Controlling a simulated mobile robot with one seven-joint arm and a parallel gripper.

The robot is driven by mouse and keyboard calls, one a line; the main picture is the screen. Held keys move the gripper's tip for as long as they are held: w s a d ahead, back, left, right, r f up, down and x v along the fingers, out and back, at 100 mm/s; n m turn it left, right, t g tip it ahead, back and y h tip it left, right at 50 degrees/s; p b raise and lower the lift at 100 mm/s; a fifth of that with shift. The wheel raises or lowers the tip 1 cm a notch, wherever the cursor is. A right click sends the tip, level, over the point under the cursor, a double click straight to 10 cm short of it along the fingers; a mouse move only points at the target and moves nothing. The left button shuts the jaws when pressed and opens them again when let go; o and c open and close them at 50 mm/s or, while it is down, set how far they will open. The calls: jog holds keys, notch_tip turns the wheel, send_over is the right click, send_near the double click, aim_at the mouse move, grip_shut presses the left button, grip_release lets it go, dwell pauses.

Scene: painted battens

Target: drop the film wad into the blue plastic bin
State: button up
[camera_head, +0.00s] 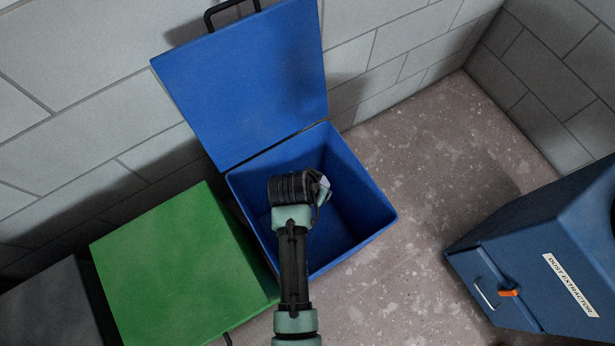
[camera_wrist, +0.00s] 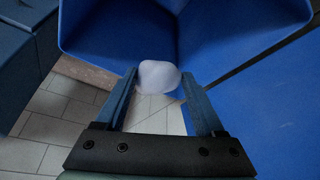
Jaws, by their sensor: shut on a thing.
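The blue plastic bin (camera_head: 355,190) stands with its lid (camera_head: 245,90) raised and leaning back near the block wall. Its inside also shows in the wrist view (camera_wrist: 232,38). My gripper (camera_head: 322,188) is over the bin's opening in the head view. In the wrist view my gripper (camera_wrist: 158,82) is shut on the film wad (camera_wrist: 158,76), a pale, rounded lump between the fingertips. The wad appears in front of the bin's inner walls, clear of them as far as I can tell. In the head view my wrist hides much of the gripper.
A green bin (camera_head: 185,265) with a shut lid stands left of the blue one, with a dark grey box (camera_head: 55,310) beyond it. A blue dust extractor (camera_head: 530,265) stands at the right. Speckled floor (camera_head: 430,170) between is clear.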

notch_tip(320, 180, down, 5)
jog(key=b, duration=0.4)
jog(key=shift+f, duration=0.1)
jog(key=o, duration=1.3)
jog(key=p+v, duration=0.2)
jog(key=v, duration=1.1)
jog(key=shift+w, duration=0.15)
